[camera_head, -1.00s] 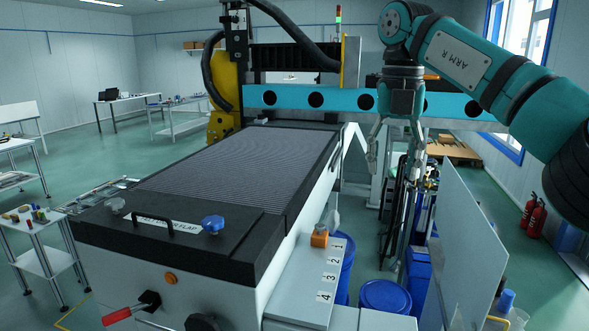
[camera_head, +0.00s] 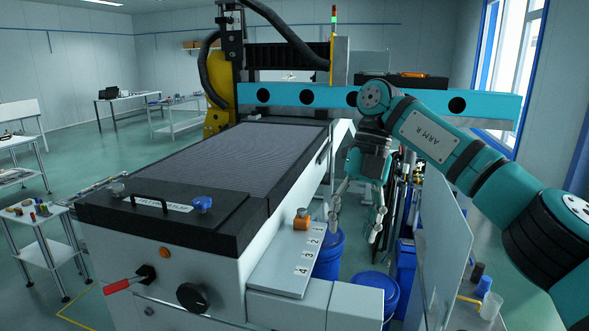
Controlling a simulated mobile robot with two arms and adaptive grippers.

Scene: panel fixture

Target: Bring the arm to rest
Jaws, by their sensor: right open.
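My right arm (camera_head: 430,137), teal and marked "ARM R", comes in from the right and bends down at the wrist. My right gripper (camera_head: 354,232) hangs below it with its fingers pointing down. The fingers are spread apart with nothing between them. It hangs to the right of the white ledge, in front of the blue drums in the picture. My left gripper is out of view.
The machine bed (camera_head: 225,158) with a black front flap stands at centre left. Blue drums (camera_head: 376,290) and a pale upright panel (camera_head: 440,240) stand close to the gripper.

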